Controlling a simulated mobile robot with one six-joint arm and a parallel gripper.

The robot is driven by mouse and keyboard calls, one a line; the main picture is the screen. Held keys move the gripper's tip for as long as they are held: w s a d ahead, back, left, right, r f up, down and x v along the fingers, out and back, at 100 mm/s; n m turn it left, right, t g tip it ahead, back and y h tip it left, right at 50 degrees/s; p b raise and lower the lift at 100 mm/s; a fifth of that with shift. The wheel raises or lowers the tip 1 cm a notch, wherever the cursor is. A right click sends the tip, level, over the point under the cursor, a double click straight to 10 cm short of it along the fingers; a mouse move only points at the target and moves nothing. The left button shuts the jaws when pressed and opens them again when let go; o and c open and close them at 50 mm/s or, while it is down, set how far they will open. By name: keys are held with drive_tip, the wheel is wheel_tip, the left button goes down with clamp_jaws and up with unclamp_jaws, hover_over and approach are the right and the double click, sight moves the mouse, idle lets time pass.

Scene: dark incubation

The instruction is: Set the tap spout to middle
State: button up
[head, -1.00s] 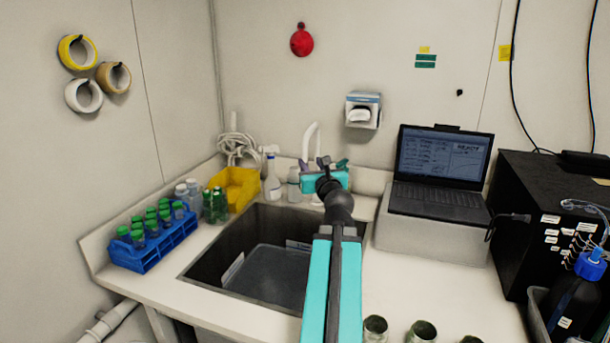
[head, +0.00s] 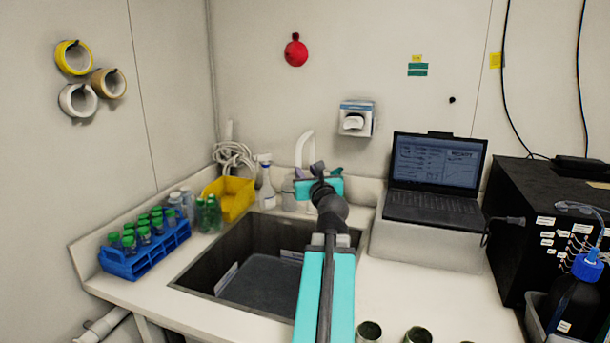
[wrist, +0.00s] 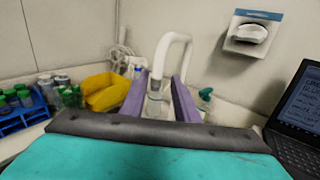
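The tap spout is a white curved pipe behind the sink, shown in the head view (head: 307,143) and in the wrist view (wrist: 165,47). My gripper (head: 318,167) is raised over the back of the sink, in front of the spout, and hides its lower part in the head view. In the wrist view my gripper (wrist: 161,82) has its two purple fingers apart. The left leg of the spout shows in the gap between them, and its right leg runs down by the right fingertip. I cannot tell whether either finger touches it.
The sink (head: 180,284) lies below my arm. A yellow bin (head: 236,196), a spray bottle (head: 266,190) and a blue tube rack (head: 130,266) stand left. A laptop (head: 432,185) stands right. A white wall dispenser (head: 356,119) is above. Open jars stand near the front.

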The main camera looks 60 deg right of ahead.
clamp_jaws()
drive_tip(key=s+a+n+t+y+b, duration=0.1)
drive_tip(key=s+n+b, duration=0.4)
drive_tip(key=n, duration=1.4)
drive_tip(key=s, duration=0.4)
drive_tip(key=shift+a, duration=0.25)
drive_tip(key=shift+f, duration=0.1)
